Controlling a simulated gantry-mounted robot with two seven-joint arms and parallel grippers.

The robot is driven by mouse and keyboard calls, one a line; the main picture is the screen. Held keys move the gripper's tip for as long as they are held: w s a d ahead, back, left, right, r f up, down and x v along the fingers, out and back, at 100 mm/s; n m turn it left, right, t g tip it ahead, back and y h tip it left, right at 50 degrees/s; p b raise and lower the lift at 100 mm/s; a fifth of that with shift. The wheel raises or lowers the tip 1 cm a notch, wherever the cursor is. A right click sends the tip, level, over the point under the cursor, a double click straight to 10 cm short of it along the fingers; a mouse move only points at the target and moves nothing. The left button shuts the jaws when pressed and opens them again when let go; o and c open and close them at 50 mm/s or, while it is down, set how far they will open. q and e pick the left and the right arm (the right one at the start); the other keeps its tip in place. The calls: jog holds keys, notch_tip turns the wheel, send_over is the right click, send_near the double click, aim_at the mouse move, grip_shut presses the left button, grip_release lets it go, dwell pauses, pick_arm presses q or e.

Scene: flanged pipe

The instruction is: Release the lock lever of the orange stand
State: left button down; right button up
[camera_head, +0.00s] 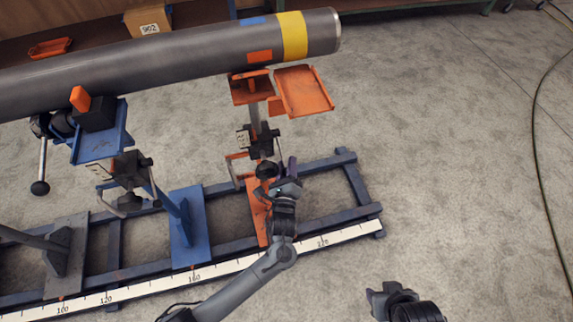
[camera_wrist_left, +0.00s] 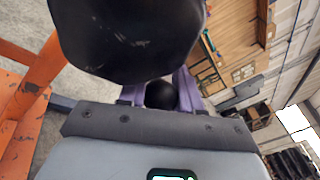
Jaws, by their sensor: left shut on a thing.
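The orange stand (camera_head: 259,193) stands on the blue rail frame under the right end of the grey pipe (camera_head: 180,65). Its dark clamp block (camera_head: 262,140) sits on the post, with a round black knob (camera_head: 266,169) below it. My left gripper (camera_head: 284,172) is at this knob, its purple fingers partly hidden. In the left wrist view, the purple fingers (camera_wrist_left: 160,88) are shut on a black ball (camera_wrist_left: 160,95), which I take to be the lock lever's end. A large dark rounded part (camera_wrist_left: 130,35) hides much of that view. My right gripper (camera_head: 385,296) is low at the right, its fingers unclear.
A blue stand (camera_head: 188,228) with a black ball lever (camera_head: 40,187) is to the left. An orange tray (camera_head: 303,92) is beside the stand's top. A white ruler (camera_head: 240,262) runs along the front. The grey floor at right is clear except for a cable (camera_head: 541,170).

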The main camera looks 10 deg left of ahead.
pick_arm(q)
jog(key=c, duration=0.8)
grip_release()
jog(key=shift+d, duration=0.15)
jog(key=shift+s, duration=0.1)
jog(key=shift+s+r+p, duration=0.1)
jog(key=shift+s+p, duration=0.4)
jog(key=shift+s, duration=0.05)
jog(key=shift+s+d+p, duration=0.2)
jog(key=shift+s+p, duration=1.95)
jog(key=shift+s, duration=2.65)
